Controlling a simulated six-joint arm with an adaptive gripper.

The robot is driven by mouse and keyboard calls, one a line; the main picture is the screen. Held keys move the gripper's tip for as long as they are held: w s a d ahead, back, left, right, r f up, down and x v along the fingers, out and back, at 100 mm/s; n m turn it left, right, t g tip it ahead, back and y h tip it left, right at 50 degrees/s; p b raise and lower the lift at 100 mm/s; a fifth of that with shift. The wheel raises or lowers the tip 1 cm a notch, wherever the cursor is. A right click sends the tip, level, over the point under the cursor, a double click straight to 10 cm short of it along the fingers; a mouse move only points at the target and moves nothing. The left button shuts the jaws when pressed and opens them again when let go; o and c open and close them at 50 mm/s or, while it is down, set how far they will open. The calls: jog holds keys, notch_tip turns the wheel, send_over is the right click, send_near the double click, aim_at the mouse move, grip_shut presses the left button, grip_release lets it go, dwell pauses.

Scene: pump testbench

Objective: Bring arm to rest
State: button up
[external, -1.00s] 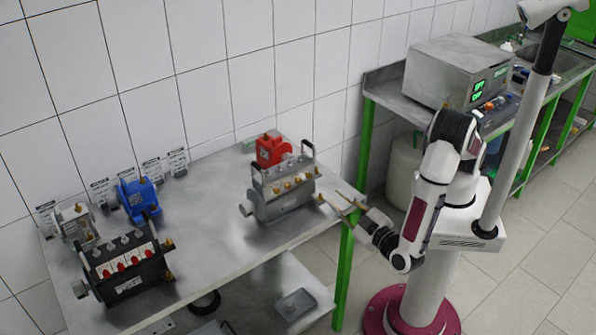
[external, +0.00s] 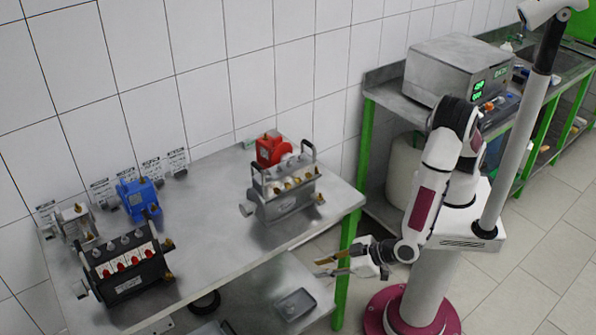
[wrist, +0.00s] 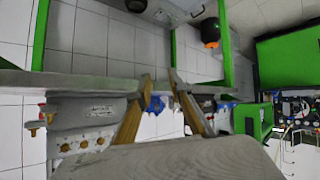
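My gripper (external: 334,267) is at the right of the pump table in the external view, below the level of its top and beside its green front leg. Its two fingers are apart with nothing visible between them. In the wrist view the open fingers (wrist: 158,92) point toward the table's edge, with a blue part visible beyond them.
The metal table (external: 220,235) holds a grey pump (external: 285,195), a red pump (external: 272,150), a blue pump (external: 138,198) and a black pump (external: 125,268). A tray (external: 295,304) lies on the lower shelf. A grey box instrument (external: 450,68) stands on the back bench.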

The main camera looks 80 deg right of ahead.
jog(key=s+a+r+n+g+y, duration=0.2)
jog(key=s+a+r+g+y, duration=0.15)
jog(key=a+y, duration=0.2)
jog(key=s+d+r+n+g+y, duration=0.1)
jog(key=s+d+r+g, duration=0.3)
jog(key=s+d+r, duration=0.15)
jog(key=s+d+r+m+h, duration=0.1)
jog(key=s+d+r, duration=0.2)
jog(key=d, duration=0.8)
jog(key=s+d+r+m+t+h, duration=0.1)
jog(key=s+d+r+h, duration=0.1)
jog(key=s+d+r, duration=0.2)
jog(key=s+d+r+m+t+h, duration=0.1)
jog(key=d+r, duration=0.8)
jog(key=d, duration=1.1)
jog(key=s+h, duration=0.1)
jog(key=s, duration=0.1)
jog(key=shift+s+d+m, duration=0.15)
jog(key=shift+s+m, duration=0.15)
jog(key=shift+s, duration=0.05)
dwell(0.9)
